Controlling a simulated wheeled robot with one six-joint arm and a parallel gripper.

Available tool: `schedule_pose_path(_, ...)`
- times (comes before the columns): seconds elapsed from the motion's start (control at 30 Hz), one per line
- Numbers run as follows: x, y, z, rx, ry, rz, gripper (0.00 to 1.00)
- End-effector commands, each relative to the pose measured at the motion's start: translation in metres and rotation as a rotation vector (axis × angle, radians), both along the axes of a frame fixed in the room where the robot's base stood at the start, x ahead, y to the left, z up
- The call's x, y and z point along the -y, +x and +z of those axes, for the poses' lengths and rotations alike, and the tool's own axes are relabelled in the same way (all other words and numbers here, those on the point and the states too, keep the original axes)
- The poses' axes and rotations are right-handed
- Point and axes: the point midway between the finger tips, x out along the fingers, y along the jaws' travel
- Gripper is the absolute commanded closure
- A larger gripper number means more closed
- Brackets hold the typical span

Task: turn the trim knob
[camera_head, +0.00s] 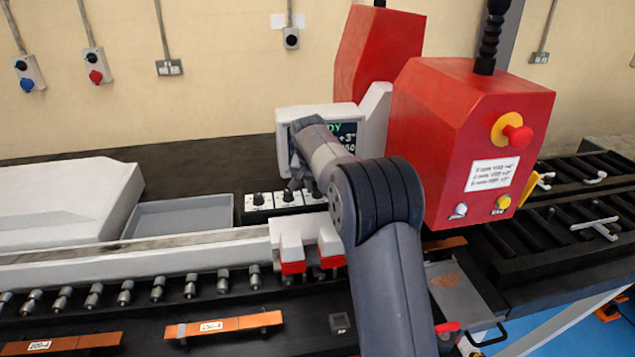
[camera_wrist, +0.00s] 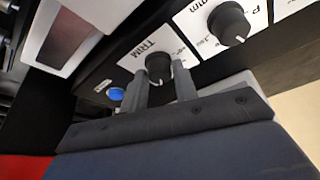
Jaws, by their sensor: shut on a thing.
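The trim knob (camera_wrist: 158,65) is a black round knob on a white plate marked TRIM, in the wrist view. My gripper (camera_wrist: 165,82) has its two grey fingers at the knob, one on each side, shut on it. The fingers hide part of the knob. In the head view my gripper (camera_head: 294,183) is at the row of white knob plates, and my arm hides part of that row and of the screen (camera_head: 347,137) behind it.
A second black knob (camera_wrist: 229,24) sits beside the trim knob. A blue button (camera_wrist: 116,94) is on its other side. The red machine housing (camera_head: 450,120), with a red emergency button (camera_head: 518,138), stands right of my arm. A grey tray (camera_head: 180,218) lies left of the knobs.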

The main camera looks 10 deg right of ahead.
Motion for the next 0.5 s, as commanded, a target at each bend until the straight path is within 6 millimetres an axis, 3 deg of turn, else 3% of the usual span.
schedule_pose_path(0.5, -0.0010, 0.0006, 0.0004, 0.002, 0.001, -0.118, 0.95)
